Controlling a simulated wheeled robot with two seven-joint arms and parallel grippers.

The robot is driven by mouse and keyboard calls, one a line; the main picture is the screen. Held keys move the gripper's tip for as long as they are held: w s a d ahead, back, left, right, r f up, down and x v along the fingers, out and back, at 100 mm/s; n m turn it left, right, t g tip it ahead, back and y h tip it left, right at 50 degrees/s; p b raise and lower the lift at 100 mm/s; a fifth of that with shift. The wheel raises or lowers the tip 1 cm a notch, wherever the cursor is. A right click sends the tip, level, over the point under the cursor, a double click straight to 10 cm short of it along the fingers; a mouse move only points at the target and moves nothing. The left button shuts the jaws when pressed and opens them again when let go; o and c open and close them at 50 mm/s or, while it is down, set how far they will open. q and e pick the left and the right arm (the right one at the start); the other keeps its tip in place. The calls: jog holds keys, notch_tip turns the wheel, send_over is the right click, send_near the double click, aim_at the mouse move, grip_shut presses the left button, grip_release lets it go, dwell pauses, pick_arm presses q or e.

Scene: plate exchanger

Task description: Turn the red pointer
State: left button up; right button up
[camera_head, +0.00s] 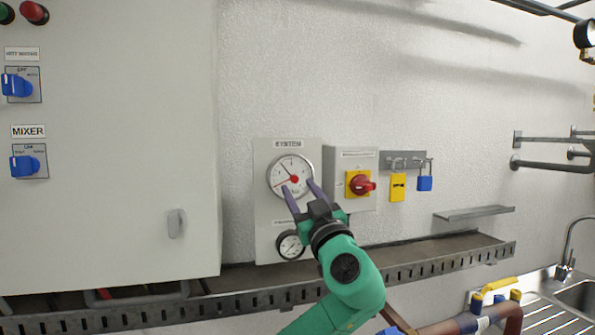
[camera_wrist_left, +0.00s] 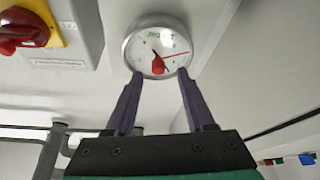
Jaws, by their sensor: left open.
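The round white gauge (camera_head: 284,168) is on a grey panel under a SYSTEM label. It also shows in the left wrist view (camera_wrist_left: 146,37). The red pointer shows as a red knob (camera_wrist_left: 158,66) at the dial's centre with a thin red line to its right; in the head view the red centre (camera_head: 295,179) is small. A black needle is also on the dial. My left gripper (camera_head: 298,187) is open in front of the gauge's lower part. In the wrist view its fingertips (camera_wrist_left: 160,75) stand either side of the red knob; contact cannot be told.
A smaller gauge (camera_head: 290,246) sits below, partly behind my left arm. A grey cabinet (camera_head: 120,200) stands left. A cable tray (camera_head: 250,298) runs below.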

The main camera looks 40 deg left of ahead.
aim_at(294, 178)
pick_arm(q)
jog(key=shift+x, duration=0.85)
jog(key=shift+w+a+r, duration=0.15)
jog(key=shift+w+a, duration=0.05)
jog(key=shift+w, duration=0.05)
pick_arm(e)
jog(key=shift+d+r, duration=0.15)
jog(key=shift+r, duration=0.45)
pick_arm(q)
grip_shut()
pick_arm(e)
jog(key=shift+w+d, duration=0.1)
jog(key=shift+d, duration=0.05)
jog(key=shift+f, duration=0.2)
